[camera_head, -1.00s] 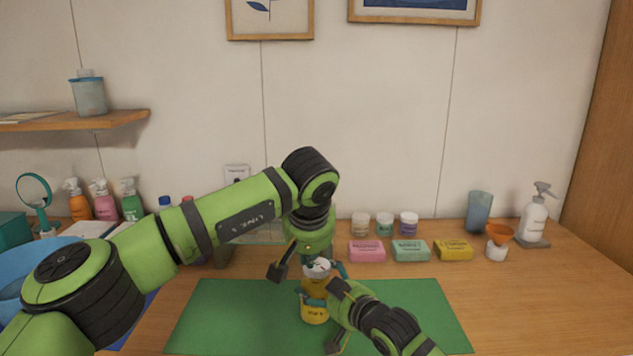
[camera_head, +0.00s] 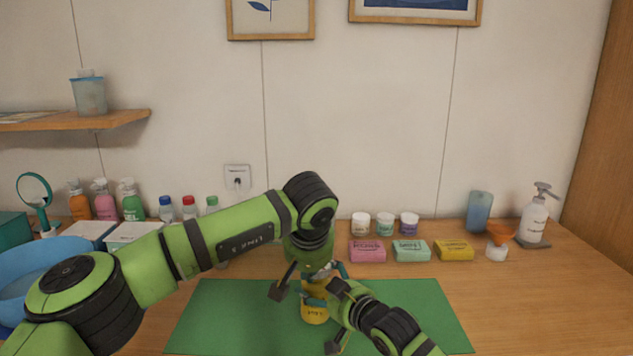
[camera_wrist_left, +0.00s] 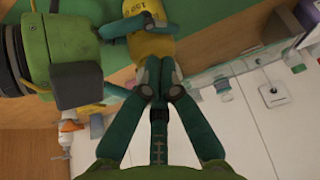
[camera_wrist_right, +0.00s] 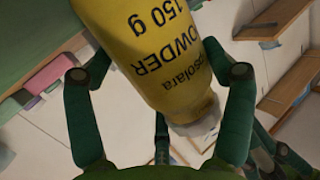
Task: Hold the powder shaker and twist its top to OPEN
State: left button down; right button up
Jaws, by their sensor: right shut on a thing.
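The yellow powder shaker (camera_head: 315,315) stands roughly upright over the green mat (camera_head: 240,315). My right gripper (camera_head: 318,302) comes from the right and is shut on the shaker's body. In the right wrist view, the printed yellow body (camera_wrist_right: 155,50) lies between the fingers, with the white top (camera_wrist_right: 197,125) at its lower end. My left gripper (camera_head: 315,270) points down at the shaker's top, which it mostly hides. In the left wrist view, my left fingers (camera_wrist_left: 160,70) are close together by the shaker's end; their grip on the top is unclear.
Several jars (camera_head: 385,224), soap bars (camera_head: 411,250), a funnel (camera_head: 500,233) and a pump bottle (camera_head: 533,220) stand at back right. Bottles, trays and a blue basin (camera_head: 45,262) are at left. The mat's right part is clear.

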pick_arm(q)
jog(key=shift+w+d, duration=0.1)
jog(key=shift+w, duration=0.1)
dwell(0.3)
jog(key=shift+d, duration=0.2)
jog(key=shift+s+d, duration=0.2)
jog(key=shift+d, duration=0.45)
jog(key=shift+w+d, duration=0.1)
jog(key=shift+d, duration=0.35)
jog(key=shift+w+d, duration=0.15)
jog(key=shift+d, duration=0.15)
dwell(0.3)
notch_tip(320, 180, up, 6)
jog(key=shift+s+d, duration=0.3)
jog(key=shift+s, duration=0.05)
